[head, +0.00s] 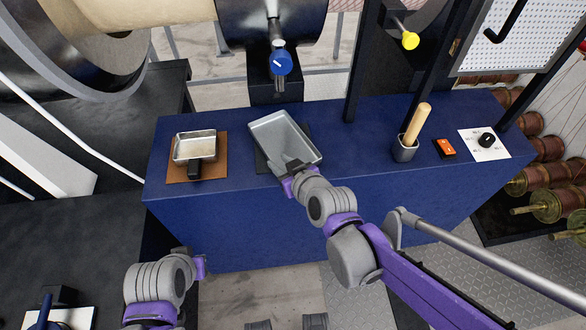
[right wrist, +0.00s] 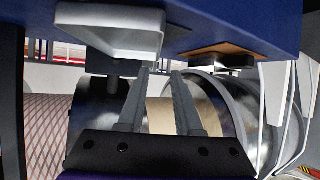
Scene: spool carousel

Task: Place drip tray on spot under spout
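The drip tray (head: 283,135), a shallow grey rectangular pan, lies at an angle on the blue bench below the spout (head: 280,86). It covers most of a dark square spot (head: 304,129), whose edges show at its sides. My right gripper (head: 292,166) is at the tray's near edge. In the right wrist view its two fingers (right wrist: 166,72) stand apart with a gap between them, and the tray (right wrist: 108,42) is just beyond the left fingertip; contact is unclear. My left gripper (head: 199,266) is low at left, off the bench, its fingers hidden.
A small metal pan (head: 194,146) with a dark handle sits on a brown mat (head: 220,165) to the left. A cup (head: 404,150) with a wooden-handled tool, an orange switch (head: 445,148) and a dial plate (head: 486,144) are at right. A dark post (head: 362,70) rises behind.

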